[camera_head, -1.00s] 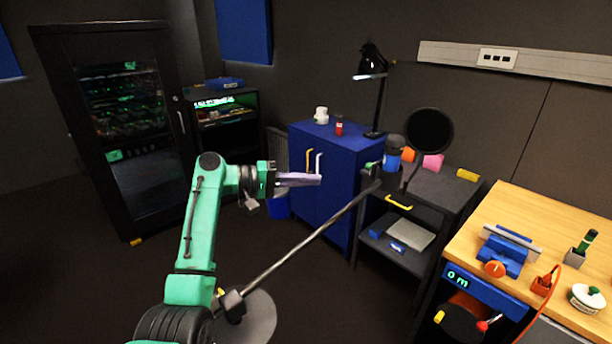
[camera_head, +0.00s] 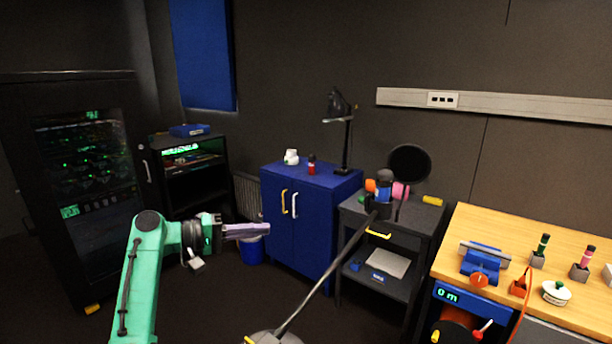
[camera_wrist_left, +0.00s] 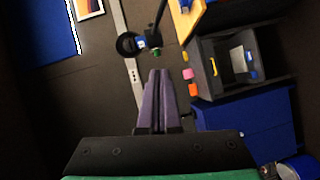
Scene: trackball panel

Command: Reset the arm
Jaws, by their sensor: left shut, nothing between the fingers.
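My left arm is green and comes in from the lower left of the head view. My left gripper (camera_head: 268,229) is shut and empty, held in the air in front of the blue cabinet (camera_head: 318,235). Its purple-grey fingers also show in the left wrist view (camera_wrist_left: 158,76), pressed together and pointing away from the wrist. My right gripper is in neither view.
A microphone (camera_head: 384,185) on a slanted boom stands before the dark shelf cart (camera_head: 415,225). A wooden bench (camera_head: 500,225) with a blue vise (camera_head: 484,260) is at right. A black rack cabinet (camera_head: 75,190) stands at left. Dark floor is open between.

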